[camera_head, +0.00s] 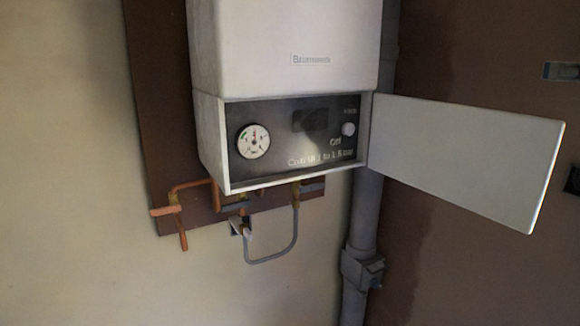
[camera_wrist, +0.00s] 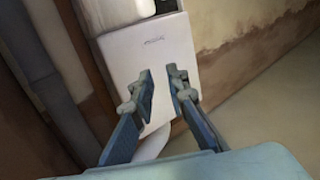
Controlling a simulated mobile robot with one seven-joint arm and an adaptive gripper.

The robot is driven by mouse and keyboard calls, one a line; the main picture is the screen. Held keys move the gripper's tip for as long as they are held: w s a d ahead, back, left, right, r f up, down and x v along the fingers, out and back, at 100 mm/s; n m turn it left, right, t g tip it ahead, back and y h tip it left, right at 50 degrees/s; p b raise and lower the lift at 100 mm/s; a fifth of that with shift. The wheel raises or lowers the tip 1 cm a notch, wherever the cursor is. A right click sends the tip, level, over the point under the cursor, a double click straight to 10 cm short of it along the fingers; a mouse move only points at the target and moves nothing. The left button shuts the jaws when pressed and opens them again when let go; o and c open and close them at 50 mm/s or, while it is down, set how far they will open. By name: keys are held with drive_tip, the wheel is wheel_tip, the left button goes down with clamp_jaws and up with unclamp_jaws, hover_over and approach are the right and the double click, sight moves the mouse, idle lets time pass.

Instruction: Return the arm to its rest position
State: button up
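My gripper (camera_wrist: 160,74) shows only in the wrist view. Its two blue-grey fingers stand apart with nothing seen held between them. Behind the fingers is the white front of the boiler (camera_wrist: 155,45), seen tilted; I cannot tell the exact distance. In the head view the white boiler (camera_head: 285,45) hangs on the wall, and my arm and gripper are not in sight. Its dark control panel (camera_head: 305,155) is exposed, with a round gauge (camera_head: 253,141) at the left and a small knob (camera_head: 348,129) at the right.
The white flap (camera_head: 465,160) sticks out to the right of the control panel. Below the boiler are copper pipes (camera_head: 182,225) and a looped grey hose (camera_head: 272,259). A thick grey vertical pipe (camera_head: 363,215) runs beside them. The wall at the lower left is bare.

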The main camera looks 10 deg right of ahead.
drive_tip(key=s+a+r+h, duration=0.1)
drive_tip(key=s+a+r, duration=0.3)
drive_tip(key=a, duration=0.4)
drive_tip(key=w+a+f+m+g+h, duration=0.1)
drive_tip(key=a+f+m+h, duration=0.15)
drive_tip(key=a, duration=0.85)
drive_tip(key=a+f+m+h, duration=0.1)
drive_tip(key=a+f+h, duration=0.2)
drive_tip(key=a, duration=0.7)
drive_tip(key=w+a+f+m+g+h, duration=0.15)
drive_tip(key=a+f, duration=0.25)
drive_tip(key=f, duration=0.4)
drive_tip(key=w+a+f+m+g+h, duration=0.1)
drive_tip(key=w+a+f+h, duration=0.15)
drive_tip(key=f, duration=0.55)
wheel_tip(320, 180, down, 21)
drive_tip(key=s+m+g+h, duration=0.1)
drive_tip(key=m+g+h, duration=0.1)
drive_tip(key=m, duration=0.2)
drive_tip(key=shift+s+f+h, duration=0.15)
drive_tip(key=shift+s+h, duration=0.2)
drive_tip(key=shift+d+g, duration=0.1)
drive_tip(key=shift+g, duration=0.15)
